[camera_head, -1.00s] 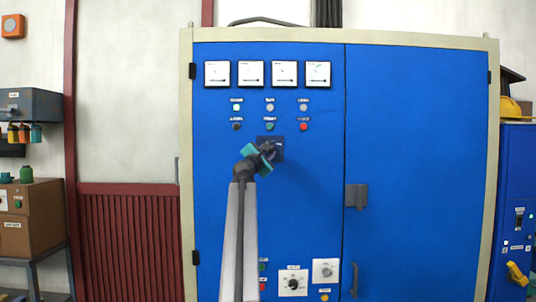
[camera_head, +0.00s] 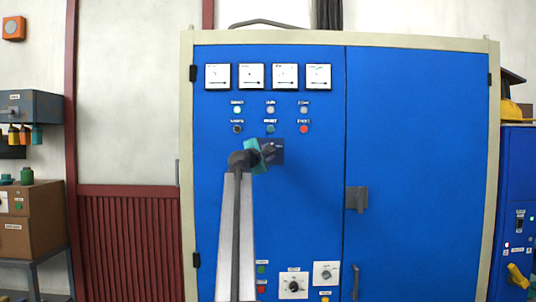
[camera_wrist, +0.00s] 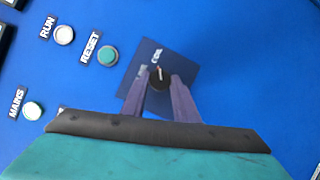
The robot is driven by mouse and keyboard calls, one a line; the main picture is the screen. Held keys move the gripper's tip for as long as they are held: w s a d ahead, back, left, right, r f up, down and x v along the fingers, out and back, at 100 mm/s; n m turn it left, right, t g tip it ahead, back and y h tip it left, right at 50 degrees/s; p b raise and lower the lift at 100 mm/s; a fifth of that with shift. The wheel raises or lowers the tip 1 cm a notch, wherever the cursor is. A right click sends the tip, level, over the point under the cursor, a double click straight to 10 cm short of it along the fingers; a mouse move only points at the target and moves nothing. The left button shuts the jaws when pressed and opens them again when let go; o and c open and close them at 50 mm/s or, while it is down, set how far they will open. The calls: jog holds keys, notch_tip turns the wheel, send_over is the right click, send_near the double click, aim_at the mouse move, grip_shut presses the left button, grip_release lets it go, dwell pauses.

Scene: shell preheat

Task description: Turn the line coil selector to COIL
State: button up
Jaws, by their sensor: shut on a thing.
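The line coil selector is a small dark round knob (camera_wrist: 160,79) with a white pointer mark, on a dark square plate (camera_wrist: 187,73) on the blue cabinet front. In the wrist view the pointer mark points roughly up, toward the COIL label (camera_wrist: 157,56). A second label left of it is too blurred to read. My gripper (camera_wrist: 160,88) is shut on the knob, one finger on each side. In the head view my teal gripper (camera_head: 262,153) covers the left part of the plate (camera_head: 279,150), and the knob is hard to make out there.
Lamps and buttons sit above the selector, among them the green RESET button (camera_wrist: 108,55), the RUN lamp (camera_wrist: 64,35) and the MAINS lamp (camera_wrist: 33,110). Several meters (camera_head: 251,76) line the top. A door handle (camera_head: 356,197) is to the right. More knobs (camera_head: 293,286) sit low down.

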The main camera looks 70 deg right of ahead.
jog(key=shift+s+r, duration=0.1)
jog(key=shift+r, duration=0.05)
jog(key=o, duration=1)
jog(key=shift+d, duration=0.15)
jog(key=shift+o, duration=0.2)
jog(key=a+f+b, duration=0.1)
jog(key=a+b, duration=0.2)
jog(key=a, duration=1.1)
jog(key=shift+w, duration=0.2)
jog(key=shift+f, duration=0.15)
